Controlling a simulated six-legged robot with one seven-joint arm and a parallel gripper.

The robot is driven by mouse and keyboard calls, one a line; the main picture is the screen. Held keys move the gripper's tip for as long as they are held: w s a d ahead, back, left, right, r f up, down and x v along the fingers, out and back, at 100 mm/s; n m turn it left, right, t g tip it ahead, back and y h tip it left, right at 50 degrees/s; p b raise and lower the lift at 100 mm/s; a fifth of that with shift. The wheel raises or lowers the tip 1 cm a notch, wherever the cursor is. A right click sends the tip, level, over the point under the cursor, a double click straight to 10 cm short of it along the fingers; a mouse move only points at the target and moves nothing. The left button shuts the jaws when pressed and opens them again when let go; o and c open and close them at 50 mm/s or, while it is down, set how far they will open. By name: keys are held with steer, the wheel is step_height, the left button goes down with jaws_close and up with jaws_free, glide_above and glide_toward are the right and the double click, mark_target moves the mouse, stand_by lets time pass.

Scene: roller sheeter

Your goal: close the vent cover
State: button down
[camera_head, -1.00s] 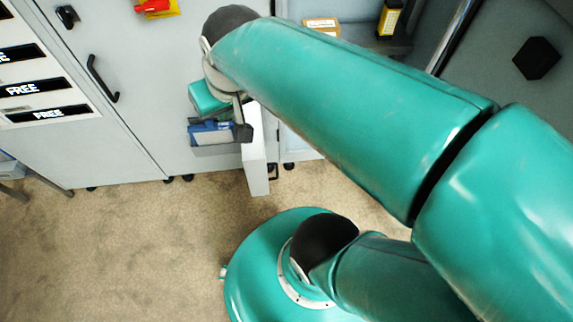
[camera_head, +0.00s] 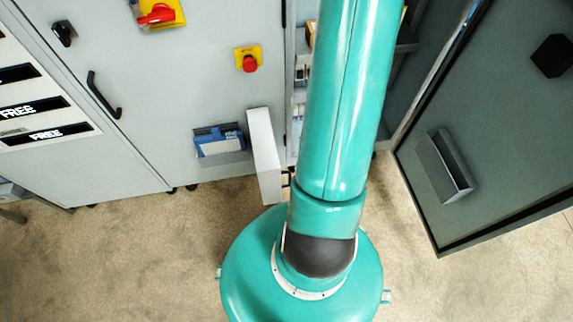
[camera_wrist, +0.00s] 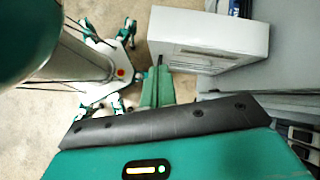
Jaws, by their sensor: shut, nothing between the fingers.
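A white box-like panel (camera_head: 264,155) stands out from the front of the grey cabinet, low down. It looks like the vent cover, standing open. In the wrist view its white face (camera_wrist: 205,30) is near, with slots along its lower side. My gripper (camera_wrist: 158,70) shows there as narrow green fingers, shut and empty. Its tips are close to the panel's lower left corner; I cannot tell whether they touch. In the head view my gripper is hidden behind my arm.
A blue-fronted holder (camera_head: 219,144) hangs left of the panel. A red button (camera_head: 249,62) and a black handle (camera_head: 103,95) are on the cabinet. A dark door (camera_head: 500,130) stands open on the right. The beige floor (camera_head: 130,240) is clear at front left.

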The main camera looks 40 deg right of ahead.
mark_target(271, 158)
steer(key=s+d+f+m+t, duration=0.1)
steer(key=s+d+f+m, duration=0.1)
steer(key=s+f+m, duration=0.4)
steer(key=w+a+f+n, duration=0.1)
steer(key=w+a+f, duration=0.6)
steer(key=a+f, duration=0.1)
steer(key=shift+a+n, duration=0.35)
steer(key=shift+n, duration=0.05)
steer(key=shift+f, duration=0.1)
steer(key=shift+a+t, duration=0.15)
steer(key=shift+t, duration=0.15)
